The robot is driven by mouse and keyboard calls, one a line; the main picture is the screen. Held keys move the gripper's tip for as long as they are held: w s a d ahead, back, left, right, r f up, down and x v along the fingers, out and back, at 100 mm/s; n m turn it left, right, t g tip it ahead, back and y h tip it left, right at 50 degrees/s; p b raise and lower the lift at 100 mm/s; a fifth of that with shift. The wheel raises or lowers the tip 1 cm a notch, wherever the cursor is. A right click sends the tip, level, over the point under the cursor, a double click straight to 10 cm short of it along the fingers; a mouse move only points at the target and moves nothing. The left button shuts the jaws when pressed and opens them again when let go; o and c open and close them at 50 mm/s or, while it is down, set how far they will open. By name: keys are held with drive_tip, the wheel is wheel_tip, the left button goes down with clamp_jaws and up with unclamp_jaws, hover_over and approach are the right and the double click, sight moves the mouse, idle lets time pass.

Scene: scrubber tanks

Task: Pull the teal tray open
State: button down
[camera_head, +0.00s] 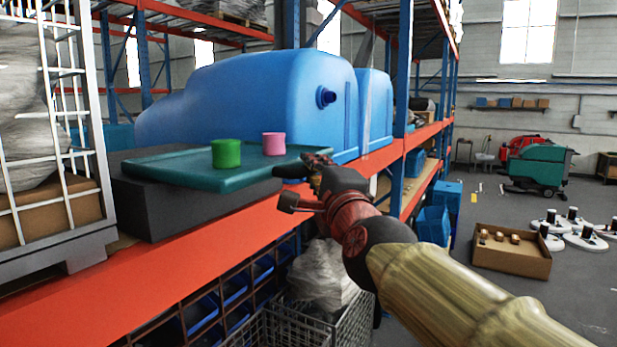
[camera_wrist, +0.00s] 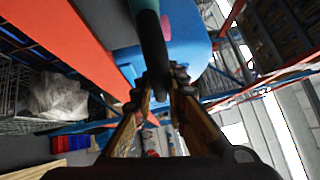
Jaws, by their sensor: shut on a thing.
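The teal tray (camera_head: 185,172) lies flat on a dark grey block (camera_head: 160,212) on the orange shelf. A green cup (camera_head: 226,153) and a pink cup (camera_head: 273,144) stand on it. The exact contact at the fingertips is partly hidden by the gripper in the head view.
Large blue tanks (camera_head: 250,95) stand behind the tray. A white wire cage (camera_head: 60,130) stands close at the left. Blue rack uprights (camera_head: 402,90) rise at the right. A wire basket (camera_head: 325,315) with wrapped goods is below the shelf. Open floor lies further right.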

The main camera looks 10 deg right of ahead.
drive_tip(key=shift+f, duration=0.15)
drive_tip(key=c, duration=1.8)
unclamp_jaws()
drive_tip(key=shift+o, duration=0.2)
drive_tip(key=s+d+f, duration=0.1)
drive_tip(key=s, duration=1)
drive_tip(key=shift+s+d+f, duration=0.15)
drive_tip(key=shift+s+f, duration=0.1)
drive_tip(key=shift+s, duration=0.15)
